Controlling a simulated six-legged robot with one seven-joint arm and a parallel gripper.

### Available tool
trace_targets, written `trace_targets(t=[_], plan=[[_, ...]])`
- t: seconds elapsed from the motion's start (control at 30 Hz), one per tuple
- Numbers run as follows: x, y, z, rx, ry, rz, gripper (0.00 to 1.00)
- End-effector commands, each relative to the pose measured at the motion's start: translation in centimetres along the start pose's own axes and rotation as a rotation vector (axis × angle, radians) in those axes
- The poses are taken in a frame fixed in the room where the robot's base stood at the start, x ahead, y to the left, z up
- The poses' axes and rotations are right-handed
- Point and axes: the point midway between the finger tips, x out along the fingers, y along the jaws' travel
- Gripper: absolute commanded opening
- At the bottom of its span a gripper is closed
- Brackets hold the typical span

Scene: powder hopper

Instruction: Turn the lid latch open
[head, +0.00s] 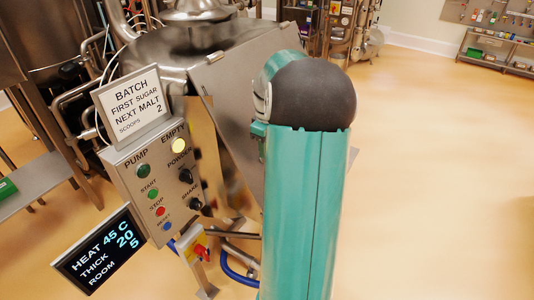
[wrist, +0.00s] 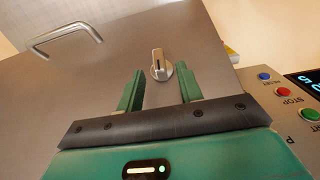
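The lid latch (wrist: 158,64) is a small silver turn knob with a dark line, on a flat brushed-steel lid (wrist: 95,75). In the wrist view its grip points roughly up the picture. My gripper (wrist: 160,78) is open, with its two green fingers apart. The latch shows between and just beyond the fingertips; I see no contact. The steel lid also shows in the head view (head: 229,85), partly covered by my teal arm. The latch and my gripper are hidden there.
A bar handle (wrist: 66,36) sits on the lid at upper left. A control panel (head: 152,190) with buttons and knobs stands beside the hopper, below a batch sign (head: 132,105). A dark display (head: 102,250) hangs lower left. Open floor (head: 440,190) lies to the right.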

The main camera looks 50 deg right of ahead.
Motion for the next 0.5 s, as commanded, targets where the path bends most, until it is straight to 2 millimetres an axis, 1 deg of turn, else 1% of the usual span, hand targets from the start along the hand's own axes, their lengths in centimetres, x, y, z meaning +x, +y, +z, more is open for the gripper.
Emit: trace_targets(t=[0.03,0.1,0.2,0.3,0.5], plan=[[0.9,0.0,0.0,-0.001,-0.001,-0.002,0.36],[1.9,0.0,-0.1,-0.002,-0.001,-0.002,0.36],[2.7,0.1,-0.1,-0.001,-0.001,-0.001,0.36],[3.1,0.1,-0.1,-0.001,0.001,0.001,0.36],[3.1,0.1,-0.1,0.000,0.001,0.001,0.36]])
